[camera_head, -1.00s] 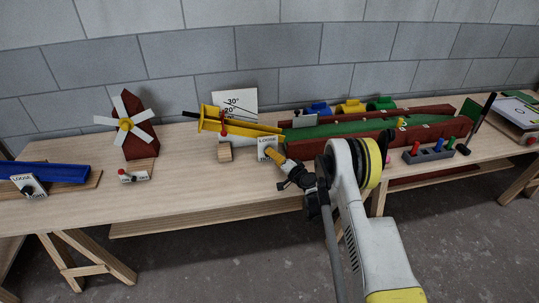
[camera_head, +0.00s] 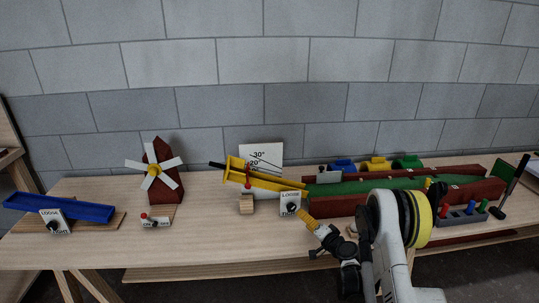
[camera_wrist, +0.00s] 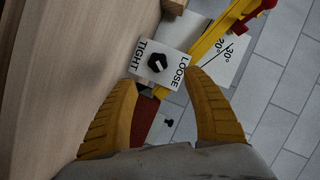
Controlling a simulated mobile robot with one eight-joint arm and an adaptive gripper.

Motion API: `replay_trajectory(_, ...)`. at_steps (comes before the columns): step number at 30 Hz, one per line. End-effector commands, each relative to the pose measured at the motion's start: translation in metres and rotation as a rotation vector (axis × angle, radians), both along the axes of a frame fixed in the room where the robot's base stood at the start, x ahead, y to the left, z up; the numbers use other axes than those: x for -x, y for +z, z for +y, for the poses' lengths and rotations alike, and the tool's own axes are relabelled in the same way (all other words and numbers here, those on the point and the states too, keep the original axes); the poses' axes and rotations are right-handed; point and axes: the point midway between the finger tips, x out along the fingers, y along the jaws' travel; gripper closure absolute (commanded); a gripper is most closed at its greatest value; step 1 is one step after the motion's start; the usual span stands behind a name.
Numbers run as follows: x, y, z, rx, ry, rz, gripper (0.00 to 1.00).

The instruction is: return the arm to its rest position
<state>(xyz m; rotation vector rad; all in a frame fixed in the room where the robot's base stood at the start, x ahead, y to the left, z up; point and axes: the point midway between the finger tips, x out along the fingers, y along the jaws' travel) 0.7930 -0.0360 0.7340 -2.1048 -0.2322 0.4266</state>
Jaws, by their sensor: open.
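My arm (camera_head: 392,245) reaches up from the bottom right of the head view. My gripper (camera_head: 303,214) has yellow fingers and is in front of the bench, at the lower right of a white box marked LOOSE and TIGHT (camera_head: 291,198). In the wrist view my gripper (camera_wrist: 160,82) is open, with nothing between its ribbed fingers. The box's black knob (camera_wrist: 157,63) shows just beyond the fingertips, and the fingers look clear of it. The knob is hard to make out in the head view.
A yellow trough (camera_head: 262,179) and an angle board (camera_head: 265,154) stand behind the box. A green and dark red track (camera_head: 345,188) runs right, partly behind my arm. A windmill (camera_head: 160,170) and blue tray (camera_head: 60,208) are left. The bench's front middle (camera_head: 200,240) is clear.

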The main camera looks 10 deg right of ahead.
Motion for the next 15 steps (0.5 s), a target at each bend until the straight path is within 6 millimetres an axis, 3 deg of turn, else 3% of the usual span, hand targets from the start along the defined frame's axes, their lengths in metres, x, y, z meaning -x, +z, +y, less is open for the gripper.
replay_trajectory(4,-0.001,0.042,0.012,0.058,0.033,0.028,0.41)
replay_trajectory(8,0.01,0.097,0.027,0.146,0.077,0.073,0.41)
replay_trajectory(15,0.064,0.188,0.053,0.326,0.155,0.166,0.41)
